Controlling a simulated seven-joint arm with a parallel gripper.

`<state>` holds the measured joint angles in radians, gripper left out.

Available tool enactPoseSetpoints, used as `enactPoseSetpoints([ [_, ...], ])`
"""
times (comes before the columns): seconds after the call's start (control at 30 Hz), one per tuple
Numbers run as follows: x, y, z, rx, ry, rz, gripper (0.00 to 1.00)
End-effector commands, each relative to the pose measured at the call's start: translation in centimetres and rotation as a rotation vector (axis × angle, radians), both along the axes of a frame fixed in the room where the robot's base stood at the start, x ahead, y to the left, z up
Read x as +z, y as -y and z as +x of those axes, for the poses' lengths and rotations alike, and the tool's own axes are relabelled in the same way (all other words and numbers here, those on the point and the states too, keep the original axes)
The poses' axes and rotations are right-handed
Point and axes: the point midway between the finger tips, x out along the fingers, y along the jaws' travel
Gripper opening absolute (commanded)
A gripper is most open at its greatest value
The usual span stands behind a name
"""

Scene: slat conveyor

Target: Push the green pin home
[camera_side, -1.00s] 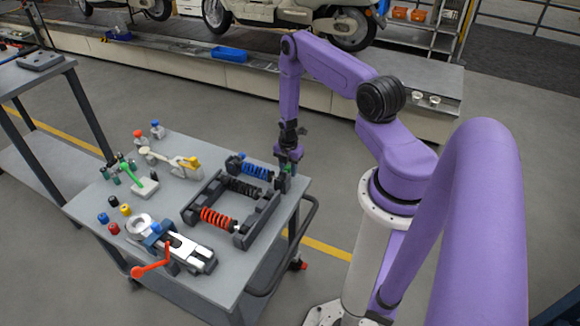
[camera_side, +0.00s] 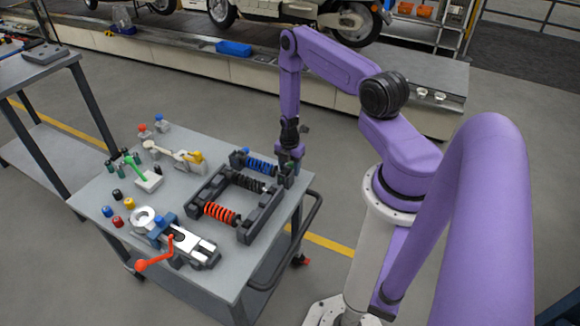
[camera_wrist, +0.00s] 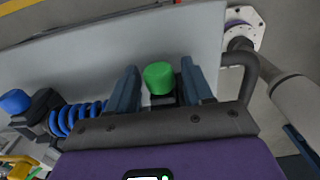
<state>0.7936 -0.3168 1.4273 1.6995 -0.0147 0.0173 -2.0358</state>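In the wrist view the green pin (camera_wrist: 159,78) shows its round green head between the two fingers of my gripper (camera_wrist: 159,66). The fingers stand on both sides of it, with narrow gaps visible, so my gripper looks open. The pin's shaft and how deep it sits are hidden. In the side view my gripper (camera_side: 289,155) points down at the right end of the dark rack (camera_side: 260,217), by the blue spring (camera_side: 262,166). The green pin is mostly hidden there by the fingers.
A blue-capped pin (camera_wrist: 15,102) stands at the spring's other end. The rack also holds a black spring (camera_side: 248,183) and a red spring (camera_side: 221,213). A vise with a red crank (camera_side: 155,262), a green-handled clamp (camera_side: 136,170) and several coloured caps occupy the grey table (camera_side: 185,132).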

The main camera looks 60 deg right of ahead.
Motion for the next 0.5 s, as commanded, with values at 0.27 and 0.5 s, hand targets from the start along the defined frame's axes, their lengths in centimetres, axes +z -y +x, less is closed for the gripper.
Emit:
enactPoseSetpoints([
  [0.27, 1.8, 0.2, 0.0, -0.002, 0.003, -0.002, 0.51],
  [0.5, 4.3, 0.2, 0.1, -0.003, 0.003, -0.002, 0.51],
])
